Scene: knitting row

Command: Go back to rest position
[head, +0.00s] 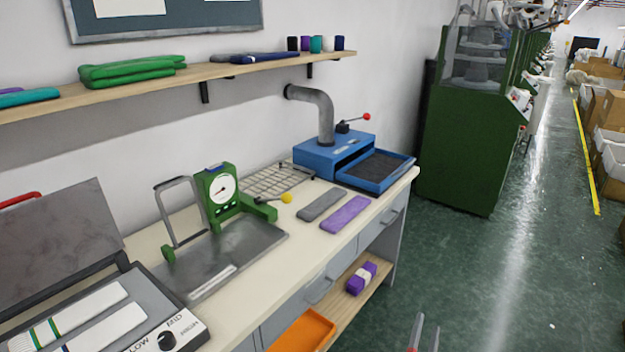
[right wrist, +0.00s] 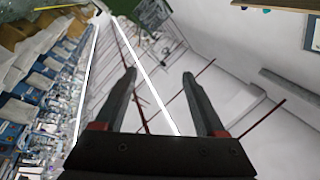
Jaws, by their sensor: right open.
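My right gripper (head: 424,334) shows at the bottom edge of the head view, right of the workbench (head: 262,268) and over the green floor. It is open and empty. In the right wrist view its two fingers (right wrist: 161,95) stand apart with nothing between them. That view shows a white wall or ceiling behind the fingers and shelves of boxes to the left. My left gripper is in neither view.
On the bench stand a blue machine (head: 335,153) with its drawer out, a green gauge press (head: 222,195), a grey strip (head: 322,204) and a purple strip (head: 345,214). A green machine (head: 470,140) stands beyond. The floor (head: 500,270) right of the bench is clear.

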